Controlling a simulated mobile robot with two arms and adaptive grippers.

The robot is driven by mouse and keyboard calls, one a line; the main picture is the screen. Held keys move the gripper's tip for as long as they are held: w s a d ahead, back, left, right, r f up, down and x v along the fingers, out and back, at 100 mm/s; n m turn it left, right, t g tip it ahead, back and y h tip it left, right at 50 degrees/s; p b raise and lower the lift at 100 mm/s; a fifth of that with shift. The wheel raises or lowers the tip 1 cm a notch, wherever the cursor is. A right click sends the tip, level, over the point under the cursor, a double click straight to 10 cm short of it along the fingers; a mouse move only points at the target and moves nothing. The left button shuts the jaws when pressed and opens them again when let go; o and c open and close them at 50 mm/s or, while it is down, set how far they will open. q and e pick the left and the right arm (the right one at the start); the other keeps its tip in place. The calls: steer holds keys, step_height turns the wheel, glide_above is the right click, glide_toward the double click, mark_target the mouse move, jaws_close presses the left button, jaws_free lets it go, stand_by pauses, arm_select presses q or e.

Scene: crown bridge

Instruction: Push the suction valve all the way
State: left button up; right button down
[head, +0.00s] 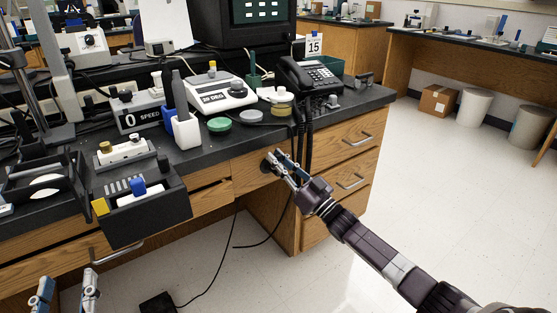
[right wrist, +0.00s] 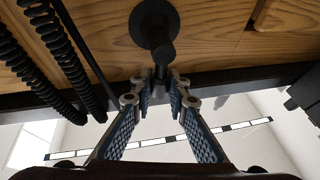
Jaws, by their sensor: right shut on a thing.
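A black round fixture with a short stem, which I take for the suction valve (head: 266,166), sits on the wooden front of the bench, below the black top. In the right wrist view the valve (right wrist: 155,22) shows its round flange against the wood, with the stem coming out toward my fingers. My right gripper (head: 281,160) is at the valve, and in the right wrist view the fingertips (right wrist: 162,82) are closed in on the stem's end. How far the stem is pushed in is hard to tell. My left gripper (head: 66,281) is at the lower left, fingers apart and empty.
Coiled black cords (right wrist: 60,65) hang close beside the right gripper, from the telephone (head: 312,77). Drawers with metal handles (head: 357,139) are to the right.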

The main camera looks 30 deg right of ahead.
steer(key=shift+f, duration=0.15)
steer(key=c, duration=1.8)
jaws_free()
steer(key=shift+c, duration=0.2)
steer(key=shift+s, duration=0.1)
steer(key=v, duration=1.2)
